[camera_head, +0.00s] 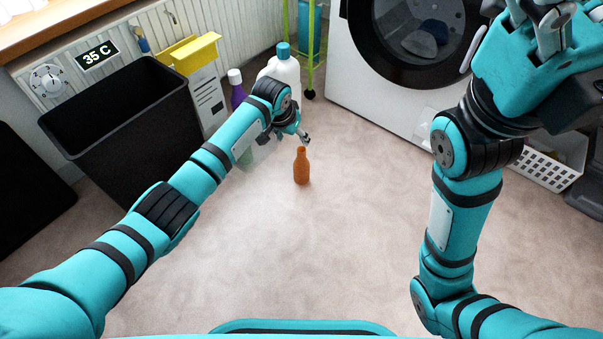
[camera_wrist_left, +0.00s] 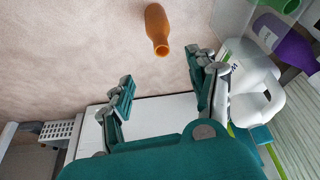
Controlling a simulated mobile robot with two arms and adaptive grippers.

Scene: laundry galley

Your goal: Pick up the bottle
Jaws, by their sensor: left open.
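A small orange-brown bottle (camera_head: 301,168) stands upright on the floor near the middle of the head view. It also shows at the top of the left wrist view (camera_wrist_left: 156,27). My left gripper (camera_head: 299,138) is just behind and above the bottle in the head view, partly hidden by its own wrist. In the left wrist view its two fingers (camera_wrist_left: 166,76) are spread with nothing between them, and the bottle is beyond the fingertips, apart from them. My right gripper (camera_head: 552,28) is raised at the upper right of the head view, cut by the frame edge, far from the bottle.
A white jug with a teal cap (camera_head: 285,70) and a purple bottle (camera_head: 237,92) stand behind my left wrist. A black bin (camera_head: 125,115) is at the left. A washing machine (camera_head: 385,85) and a white basket (camera_head: 552,172) are at the right. The floor around the bottle's front is clear.

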